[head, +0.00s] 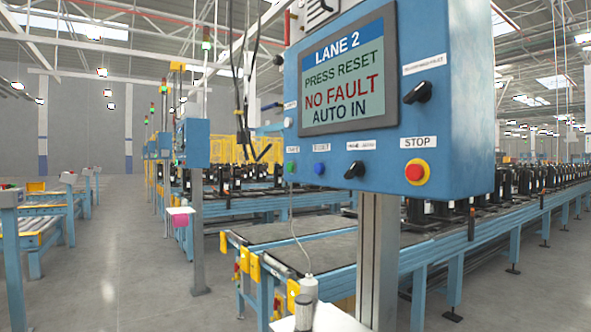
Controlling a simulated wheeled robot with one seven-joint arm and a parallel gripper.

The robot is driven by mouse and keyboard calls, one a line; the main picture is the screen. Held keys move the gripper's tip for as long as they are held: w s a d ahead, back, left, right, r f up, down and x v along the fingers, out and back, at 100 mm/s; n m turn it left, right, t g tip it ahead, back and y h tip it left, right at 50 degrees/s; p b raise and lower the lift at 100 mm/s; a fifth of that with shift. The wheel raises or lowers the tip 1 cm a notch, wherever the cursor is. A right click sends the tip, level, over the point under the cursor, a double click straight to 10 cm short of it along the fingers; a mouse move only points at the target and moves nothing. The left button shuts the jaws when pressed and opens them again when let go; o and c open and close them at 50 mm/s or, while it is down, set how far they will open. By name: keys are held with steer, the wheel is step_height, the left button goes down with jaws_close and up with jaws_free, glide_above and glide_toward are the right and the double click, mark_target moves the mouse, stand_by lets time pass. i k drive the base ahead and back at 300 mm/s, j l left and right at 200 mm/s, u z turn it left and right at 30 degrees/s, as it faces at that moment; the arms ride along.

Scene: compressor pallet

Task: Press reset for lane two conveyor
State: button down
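A blue control box (470,70) on a grey post stands close in front of me. Its screen (348,75) reads "LANE 2", "PRESS RESET", "NO FAULT", "AUTO IN". Below the screen are a green button (291,167), a blue button (319,170), a black rotary switch (354,170) and a red stop button (415,172) on yellow. The small label above the blue button is too blurred to read surely. Nothing touches the buttons.
The lane conveyor (275,230) runs behind the post, with dark units on it further back. A thin cable hangs from the box to a white cylinder (308,287). Another blue box (195,142) stands further left. Grey floor (130,270) is open at left.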

mark_target(319, 167)
steer(key=i+j, duration=0.4)
steer(key=j, duration=0.2)
steer(key=i+j+u, duration=0.1)
steer(key=i+j, duration=0.3)
steer(key=j, duration=0.25)
steer(key=i+j, duration=0.45)
steer(key=j, duration=0.15)
steer(key=i+j+u, duration=0.1)
steer(key=i+j, duration=0.35)
steer(key=j, duration=0.15)
